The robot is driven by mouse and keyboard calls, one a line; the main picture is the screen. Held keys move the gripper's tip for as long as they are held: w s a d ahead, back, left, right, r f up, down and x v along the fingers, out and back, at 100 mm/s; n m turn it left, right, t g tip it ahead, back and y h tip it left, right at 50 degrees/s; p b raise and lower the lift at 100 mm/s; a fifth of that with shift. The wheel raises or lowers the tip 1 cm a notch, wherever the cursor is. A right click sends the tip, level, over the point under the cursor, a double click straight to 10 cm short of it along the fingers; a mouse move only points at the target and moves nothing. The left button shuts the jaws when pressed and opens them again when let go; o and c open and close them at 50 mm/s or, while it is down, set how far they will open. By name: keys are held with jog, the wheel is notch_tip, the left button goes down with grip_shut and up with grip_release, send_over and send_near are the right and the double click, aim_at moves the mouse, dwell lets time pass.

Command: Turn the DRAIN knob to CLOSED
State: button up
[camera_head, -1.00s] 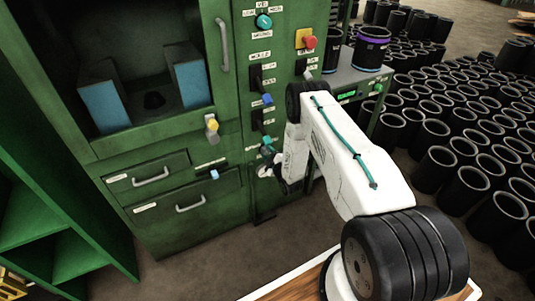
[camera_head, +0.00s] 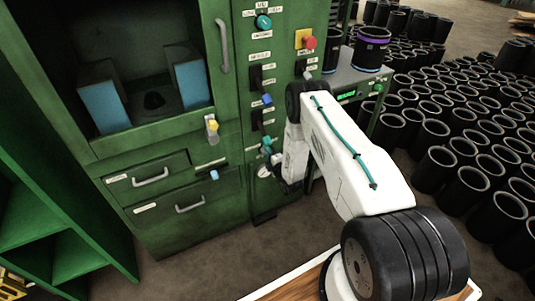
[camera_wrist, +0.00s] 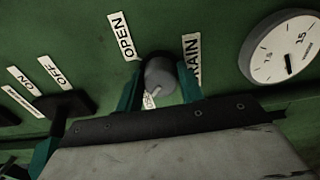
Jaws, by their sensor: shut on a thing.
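The DRAIN knob (camera_wrist: 158,76) is a grey round knob on the green panel, seen in the wrist view. A pale mark on it lies at its lower side. The OPEN label (camera_wrist: 123,36) is at its upper left. The DRAIN label (camera_wrist: 191,54) is at its right, partly covered by a finger. Another label (camera_wrist: 149,102), mostly hidden, shows below the knob. My gripper (camera_wrist: 160,88) has its teal fingers on either side of the knob and is shut on it. In the head view my gripper (camera_head: 267,158) is against the panel's lower part, and the knob cannot be made out.
A round white gauge (camera_wrist: 283,47) is right of the knob. A black switch (camera_wrist: 64,108) with ON and OFF labels is at its left. Other controls, including a blue-tipped lever (camera_head: 267,99), sit above my gripper. Black sleeves (camera_head: 440,165) crowd the right floor.

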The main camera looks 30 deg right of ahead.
dwell(0.3)
jog(key=o, duration=1)
jog(key=shift+s, duration=3.9)
jog(key=shift+f, duration=0.1)
